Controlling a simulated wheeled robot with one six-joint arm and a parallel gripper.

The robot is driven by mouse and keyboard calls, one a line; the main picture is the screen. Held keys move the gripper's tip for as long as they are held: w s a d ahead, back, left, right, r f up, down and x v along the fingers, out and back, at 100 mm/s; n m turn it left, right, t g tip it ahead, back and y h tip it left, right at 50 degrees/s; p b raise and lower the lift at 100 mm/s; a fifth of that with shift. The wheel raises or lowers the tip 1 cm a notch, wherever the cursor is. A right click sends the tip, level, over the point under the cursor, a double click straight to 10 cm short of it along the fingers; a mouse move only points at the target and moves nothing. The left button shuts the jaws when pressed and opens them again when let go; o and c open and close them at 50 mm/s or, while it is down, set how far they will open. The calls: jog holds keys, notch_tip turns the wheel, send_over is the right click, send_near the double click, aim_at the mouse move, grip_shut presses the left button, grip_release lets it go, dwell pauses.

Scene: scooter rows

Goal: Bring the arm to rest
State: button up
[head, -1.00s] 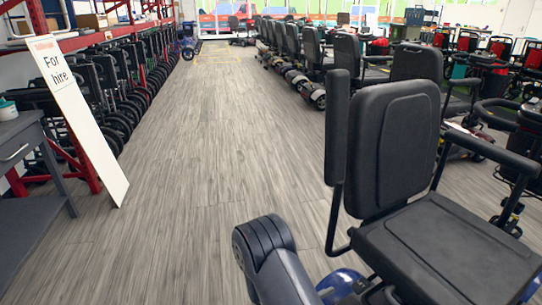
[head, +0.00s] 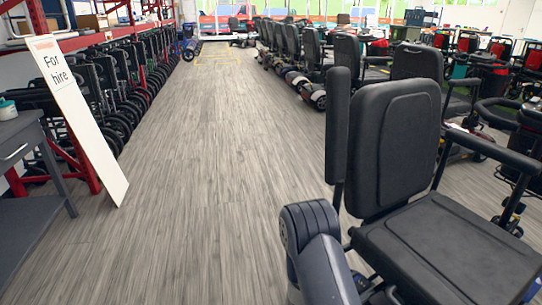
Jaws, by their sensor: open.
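Part of my arm (head: 318,250) shows at the bottom of the head view, right of centre. It has a dark ribbed rounded joint and a grey-blue link running down out of the picture. It stands in front of a black scooter seat (head: 395,150) and overlaps its lower left side in the picture. I cannot tell whether they touch. My gripper is not in view.
A long grey floor aisle (head: 210,130) is open ahead. Folded wheelchairs (head: 110,85) line a red rack at left. A white "For hire" board (head: 78,120) leans near a grey trolley (head: 22,150). Rows of scooters (head: 345,60) stand at right.

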aim_at(372, 267)
jog(key=r+p, duration=0.1)
jog(key=r, duration=0.1)
jog(key=r+p, duration=0.1)
jog(key=r, duration=0.1)
jog(key=r+p, duration=0.2)
jog(key=shift+w+d+r, duration=0.1)
jog(key=shift+d+r, duration=0.05)
jog(key=shift+d, duration=0.1)
jog(key=p+v, duration=0.1)
jog(key=v, duration=1)
jog(key=shift+f, duration=0.4)
jog(key=shift+d, duration=0.1)
